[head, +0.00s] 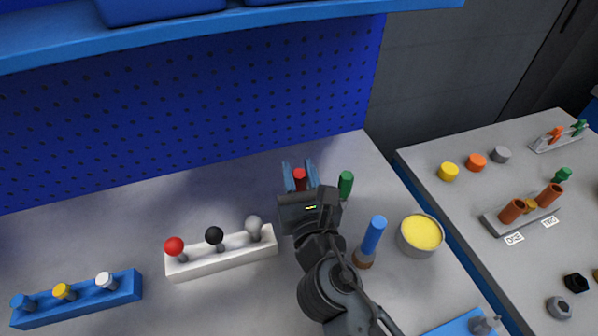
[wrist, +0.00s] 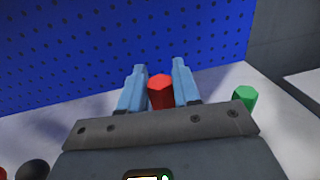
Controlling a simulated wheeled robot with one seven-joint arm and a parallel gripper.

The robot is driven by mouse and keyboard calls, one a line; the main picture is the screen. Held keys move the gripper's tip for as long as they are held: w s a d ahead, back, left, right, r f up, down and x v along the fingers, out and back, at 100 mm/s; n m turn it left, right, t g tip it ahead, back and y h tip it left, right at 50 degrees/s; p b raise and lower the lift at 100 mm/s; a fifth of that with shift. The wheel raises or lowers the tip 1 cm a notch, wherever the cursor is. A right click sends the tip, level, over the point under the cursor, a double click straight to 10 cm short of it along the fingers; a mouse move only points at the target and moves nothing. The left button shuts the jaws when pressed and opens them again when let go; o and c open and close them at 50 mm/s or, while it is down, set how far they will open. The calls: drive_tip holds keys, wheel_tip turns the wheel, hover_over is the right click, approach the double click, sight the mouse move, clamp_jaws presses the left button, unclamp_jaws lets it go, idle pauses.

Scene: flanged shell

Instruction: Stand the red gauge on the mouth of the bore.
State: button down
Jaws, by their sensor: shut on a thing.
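My gripper (head: 300,170) is over the back part of the near table, in front of the blue pegboard. Its two blue fingers are shut on the red gauge (head: 300,179), which has a six-sided top. In the wrist view the gauge (wrist: 160,92) shows between the fingers (wrist: 158,82), its lower part hidden by the gripper body. I cannot tell whether it touches the table. I cannot tell for certain which thing is the bore; two brown tubes, one with an open dark top (head: 513,209), stand on a grey block on the right table.
A green hexagonal piece (head: 346,184) stands just right of my gripper. A blue cylinder (head: 374,235) and a yellow-filled round tin (head: 421,235) stand nearer. A white rack (head: 220,256) with knobs lies left. A gap separates the right table (head: 450,205).

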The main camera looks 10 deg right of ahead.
drive_tip(key=c, duration=0.8)
unclamp_jaws()
drive_tip(key=s+b, duration=0.2)
drive_tip(key=s, duration=1)
drive_tip(key=shift+d, duration=0.4)
drive_tip(key=shift+r, duration=0.1)
